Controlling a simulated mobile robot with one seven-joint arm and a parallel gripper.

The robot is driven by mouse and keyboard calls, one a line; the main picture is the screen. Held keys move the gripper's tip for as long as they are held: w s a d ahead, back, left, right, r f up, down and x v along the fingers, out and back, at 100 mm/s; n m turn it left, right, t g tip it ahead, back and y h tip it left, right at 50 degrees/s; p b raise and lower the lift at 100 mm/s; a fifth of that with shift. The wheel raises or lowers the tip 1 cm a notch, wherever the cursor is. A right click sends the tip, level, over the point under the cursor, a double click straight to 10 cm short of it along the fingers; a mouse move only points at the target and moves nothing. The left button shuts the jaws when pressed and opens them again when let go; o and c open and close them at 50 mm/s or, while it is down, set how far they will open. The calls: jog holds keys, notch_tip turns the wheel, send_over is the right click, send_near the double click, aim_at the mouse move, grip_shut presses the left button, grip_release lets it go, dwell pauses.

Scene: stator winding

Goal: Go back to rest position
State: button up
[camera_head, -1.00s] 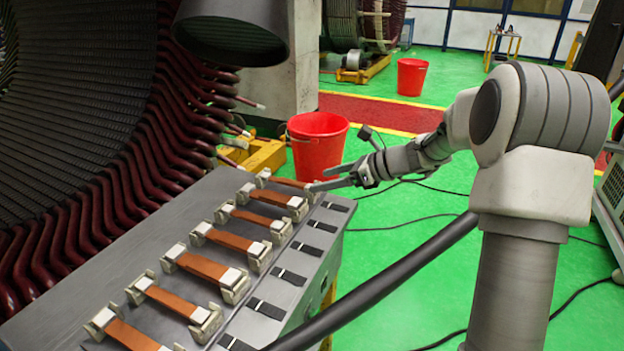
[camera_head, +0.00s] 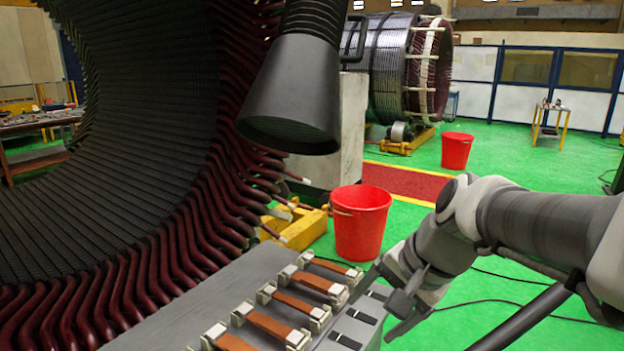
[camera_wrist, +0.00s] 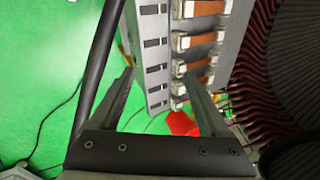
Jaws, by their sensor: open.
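My gripper (camera_head: 384,293) is at the right of the grey workbench (camera_head: 215,297) in the head view, near the bench's far right edge. In the wrist view my gripper (camera_wrist: 160,95) shows two dark fingers spread wide, with nothing between them. Several copper-coloured bars (camera_head: 270,323) lie in pale end clamps on the bench, in a row. They also show in the wrist view (camera_wrist: 205,40), beyond the fingers. The lower part of the bench is cut off in the head view.
The large stator (camera_head: 130,160) with dark red coil ends fills the left. A black hood (camera_head: 300,95) hangs above the bench's far end. Red buckets (camera_head: 362,225) (camera_head: 457,151) stand on the green floor. A thick dark hose (camera_wrist: 100,65) and cables run beside the bench. Floor at the right is largely open.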

jog(key=s+d+r+n+t+h+p, duration=0.1)
jog(key=s+d+n+h, duration=0.1)
jog(key=s+n, duration=0.2)
jog(key=s+d+r+n+h+p, duration=0.1)
jog(key=s+d+n, duration=0.1)
jog(key=s+n, duration=0.2)
jog(key=s, duration=0.3)
jog(key=shift+d+r+t+h, duration=0.2)
jog(key=shift+r+t+h, duration=0.1)
jog(key=shift+t+h, duration=0.1)
jog(key=c, duration=0.5)
jog(key=shift+s, duration=0.2)
